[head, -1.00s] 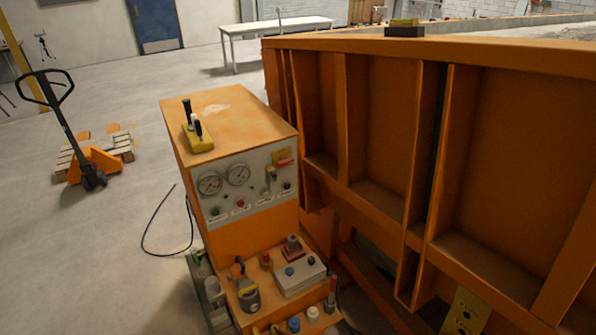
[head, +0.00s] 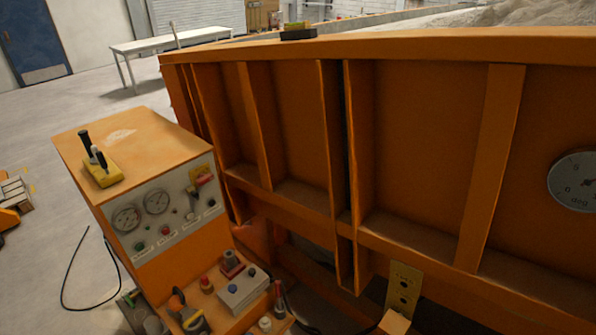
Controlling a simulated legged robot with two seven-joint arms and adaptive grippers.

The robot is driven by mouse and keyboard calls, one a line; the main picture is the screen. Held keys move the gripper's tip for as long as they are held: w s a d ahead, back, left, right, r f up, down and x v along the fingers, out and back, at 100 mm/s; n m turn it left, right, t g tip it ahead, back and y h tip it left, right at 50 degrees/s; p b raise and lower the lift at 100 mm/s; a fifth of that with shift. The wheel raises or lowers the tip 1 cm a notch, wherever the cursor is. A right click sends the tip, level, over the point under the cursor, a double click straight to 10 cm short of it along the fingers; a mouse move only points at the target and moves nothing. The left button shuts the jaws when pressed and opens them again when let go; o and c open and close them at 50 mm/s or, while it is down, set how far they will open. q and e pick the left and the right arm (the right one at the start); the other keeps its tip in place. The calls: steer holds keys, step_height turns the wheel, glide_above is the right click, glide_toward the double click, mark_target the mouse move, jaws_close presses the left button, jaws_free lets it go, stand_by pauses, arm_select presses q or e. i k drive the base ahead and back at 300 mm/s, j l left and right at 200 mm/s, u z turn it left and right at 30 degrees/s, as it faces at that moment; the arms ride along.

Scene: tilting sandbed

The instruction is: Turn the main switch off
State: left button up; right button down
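The orange control cabinet (head: 128,150) stands at the left, with a pale sloped panel (head: 162,240) on its front. A red and yellow part (head: 203,176), which looks like a switch, sits at the panel's upper right corner. Its setting is too small to read. Left of it are a small lever (head: 189,198) and two round gauges, the left gauge (head: 126,218) and the right gauge (head: 156,202). Small buttons or lamps run along the panel's lower edge, with labels too small to read. Neither of my grippers is in view.
A lower shelf holds a grey box with buttons (head: 243,289) and several knobs. A yellow block with black handles (head: 100,168) sits on the cabinet top. The large ribbed orange sandbed wall (head: 420,150) fills the right, with a dial (head: 577,181). Open floor lies left.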

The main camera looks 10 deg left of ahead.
mark_target(202, 180)
steer(key=j+z, duration=0.4)
steer(key=k+j+z, duration=0.15)
steer(key=j+z, duration=0.2)
steer(key=k+j+z, duration=0.15)
steer(key=j+z, duration=0.25)
steer(key=k+j+z, duration=0.2)
steer(key=z, duration=0.15)
steer(key=j, duration=0.1)
